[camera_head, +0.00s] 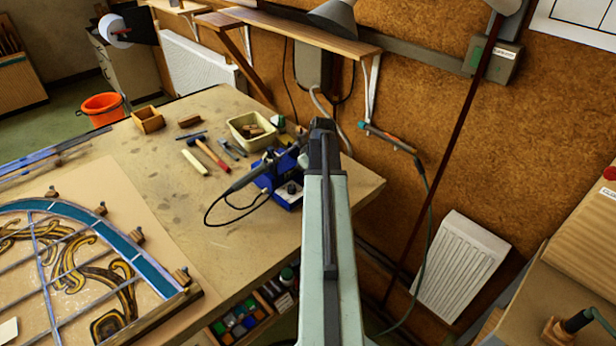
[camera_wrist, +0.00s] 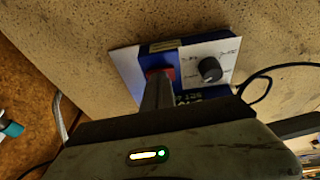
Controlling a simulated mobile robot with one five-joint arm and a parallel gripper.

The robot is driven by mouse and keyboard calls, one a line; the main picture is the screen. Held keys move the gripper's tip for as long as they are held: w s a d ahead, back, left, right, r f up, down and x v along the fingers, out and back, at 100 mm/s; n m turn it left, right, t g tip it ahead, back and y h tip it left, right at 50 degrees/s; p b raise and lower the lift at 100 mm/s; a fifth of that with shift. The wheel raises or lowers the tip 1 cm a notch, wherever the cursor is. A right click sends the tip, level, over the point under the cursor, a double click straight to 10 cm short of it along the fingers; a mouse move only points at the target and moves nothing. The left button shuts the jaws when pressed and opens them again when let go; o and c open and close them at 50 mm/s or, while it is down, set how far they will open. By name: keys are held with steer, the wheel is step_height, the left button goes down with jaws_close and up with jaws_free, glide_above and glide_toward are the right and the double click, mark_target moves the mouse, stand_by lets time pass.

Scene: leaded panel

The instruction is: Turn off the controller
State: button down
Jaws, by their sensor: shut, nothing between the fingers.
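The controller (camera_head: 284,181) is a blue box on the bench near its right edge, partly hidden by my arm in the head view. In the wrist view the controller (camera_wrist: 220,50) shows a pale front panel with a black knob (camera_wrist: 209,69) and a red switch (camera_wrist: 161,72) to the knob's left. My gripper (camera_wrist: 159,80) is shut and empty, its tips overlapping the lower part of the red switch. I cannot tell whether they touch it or which way the switch is set. In the head view the fingers are hidden.
A soldering iron (camera_head: 245,178) with a black cable is beside the controller. A hammer (camera_head: 212,156), a cream tub (camera_head: 252,130) and small tools lie behind it. A leaded panel (camera_head: 70,262) covers the bench's left. A brown wall is close on the right.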

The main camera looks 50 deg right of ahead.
steer(key=shift+d, duration=0.1)
steer(key=shift+r+p, duration=0.25)
steer(key=shift+p, duration=0.2)
steer(key=r+p, duration=0.4)
steer(key=shift+w+a+r, duration=0.1)
steer(key=shift+a+r, duration=0.1)
steer(key=shift+a, duration=0.1)
steer(key=p+v, duration=0.8)
steer(key=v, duration=0.1)
steer(key=shift+s+a+p, duration=0.2)
steer(key=shift+a+p, duration=0.1)
steer(key=shift+p, duration=0.1)
